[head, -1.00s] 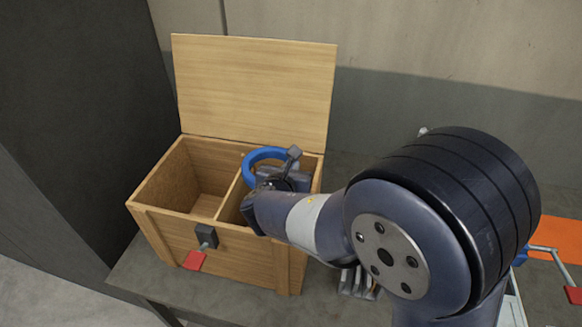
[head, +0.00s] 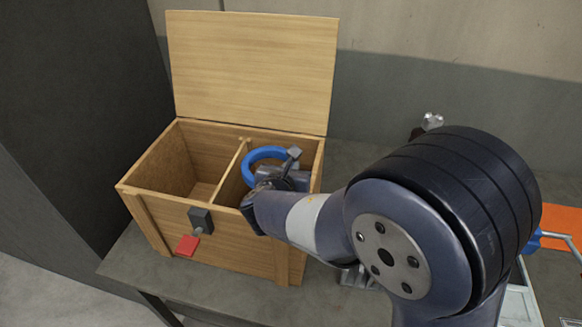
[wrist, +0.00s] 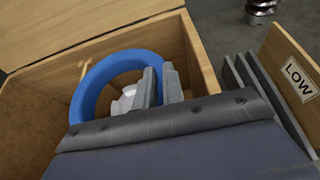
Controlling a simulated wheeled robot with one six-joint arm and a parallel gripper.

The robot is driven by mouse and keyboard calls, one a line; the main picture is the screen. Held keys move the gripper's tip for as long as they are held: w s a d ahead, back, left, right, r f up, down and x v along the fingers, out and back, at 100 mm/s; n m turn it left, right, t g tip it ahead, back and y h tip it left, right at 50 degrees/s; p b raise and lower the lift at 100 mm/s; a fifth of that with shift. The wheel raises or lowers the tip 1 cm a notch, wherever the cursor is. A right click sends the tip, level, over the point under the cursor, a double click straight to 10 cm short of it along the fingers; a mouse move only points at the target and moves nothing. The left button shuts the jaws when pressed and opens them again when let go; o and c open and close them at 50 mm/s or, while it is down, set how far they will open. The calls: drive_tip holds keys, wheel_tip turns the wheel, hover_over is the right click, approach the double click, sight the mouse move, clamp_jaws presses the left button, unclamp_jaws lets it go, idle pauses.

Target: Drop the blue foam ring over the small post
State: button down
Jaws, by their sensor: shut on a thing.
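The blue foam ring (head: 249,165) is held by my gripper (head: 290,165) at the right compartment of an open wooden box (head: 230,250). In the wrist view the ring (wrist: 87,88) stands out beyond my two grey fingers (wrist: 159,86), which are shut on its right side. A whitish rounded thing (wrist: 124,102) shows through the ring's opening; I cannot tell whether it is the small post. No post can be clearly made out in the head view, where my arm and the ring cover much of the right compartment.
A divider (head: 232,172) splits the box; its left compartment looks empty. The raised lid (head: 250,70) stands behind. A dark latch (head: 200,218) with a red tag (head: 187,245) hangs in front. An orange surface (head: 562,222) lies far right.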

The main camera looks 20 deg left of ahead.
drive_tip(key=c, duration=1.5)
unclamp_jaws()
drive_tip(key=shift+o, duration=0.2)
drive_tip(key=v, duration=1)
drive_tip(key=shift+s, duration=0.35)
drive_tip(key=shift+d+r, duration=0.1)
drive_tip(key=x, duration=1)
drive_tip(key=shift+w, duration=0.25)
drive_tip(key=shift+w+r+p, duration=0.2)
drive_tip(key=shift+r+p, duration=0.5)
drive_tip(key=shift+p, duration=0.2)
drive_tip(key=shift+r+p, duration=0.45)
drive_tip(key=shift+r, duration=0.05)
